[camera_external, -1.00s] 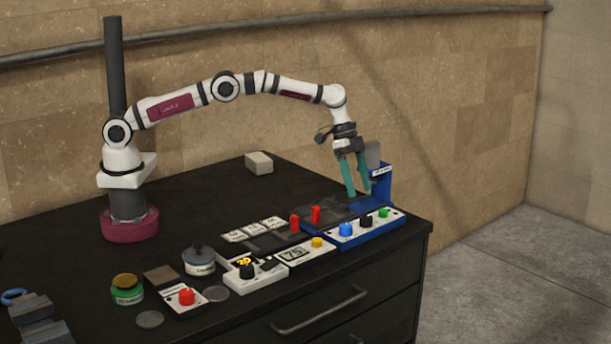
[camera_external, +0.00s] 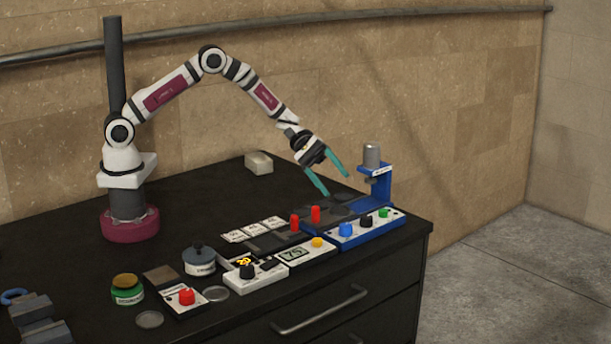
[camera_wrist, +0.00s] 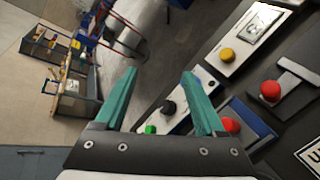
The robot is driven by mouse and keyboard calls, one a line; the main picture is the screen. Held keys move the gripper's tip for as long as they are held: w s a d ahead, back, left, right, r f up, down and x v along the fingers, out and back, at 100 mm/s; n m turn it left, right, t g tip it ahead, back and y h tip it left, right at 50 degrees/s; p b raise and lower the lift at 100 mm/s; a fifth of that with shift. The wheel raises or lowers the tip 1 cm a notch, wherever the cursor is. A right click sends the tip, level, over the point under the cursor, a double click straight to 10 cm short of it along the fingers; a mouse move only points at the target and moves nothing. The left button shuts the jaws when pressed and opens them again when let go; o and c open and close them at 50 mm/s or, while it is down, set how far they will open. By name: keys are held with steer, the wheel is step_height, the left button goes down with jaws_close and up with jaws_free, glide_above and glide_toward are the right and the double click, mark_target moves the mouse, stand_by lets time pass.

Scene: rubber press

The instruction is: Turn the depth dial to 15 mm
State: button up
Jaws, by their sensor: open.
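The blue press (camera_external: 377,185) stands at the right end of the table with a grey cylinder on top. Its white front panel (camera_external: 376,231) carries a blue knob (camera_external: 346,229), a black knob (camera_external: 366,221) and a green button (camera_external: 383,213). I cannot read which control is the depth dial, nor its setting. My gripper (camera_external: 336,184) is open and empty, tilted in the air behind the panel and left of the press column. In the wrist view, the black knob (camera_wrist: 168,107) and green button (camera_wrist: 150,129) show between and below the open fingers (camera_wrist: 159,74).
Two red handles (camera_external: 315,214) stand on dark plates just left of the press. A panel with a yellow button (camera_external: 317,242) and a 75 display, and another with a black knob (camera_external: 246,271), line the front.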

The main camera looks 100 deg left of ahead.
mark_target(365, 216)
steer(key=s+a+f+n+t+y, duration=0.1)
steer(key=a+n, duration=0.1)
steer(key=n, duration=0.3)
steer(key=s+a+f+n+t+y, duration=0.1)
steer(key=a+f+n+y, duration=0.1)
steer(key=n, duration=0.3)
steer(key=s+a+f+n+t+y, duration=0.1)
steer(key=a+n+t, duration=0.1)
steer(key=n, duration=0.4)
steer(key=shift+s+a+f+y, duration=0.2)
steer(key=shift+s+f+y, duration=0.1)
steer(key=shift+s+f, duration=0.1)
steer(key=x, duration=1.5)
steer(key=shift+w, duration=0.35)
jaws_close()
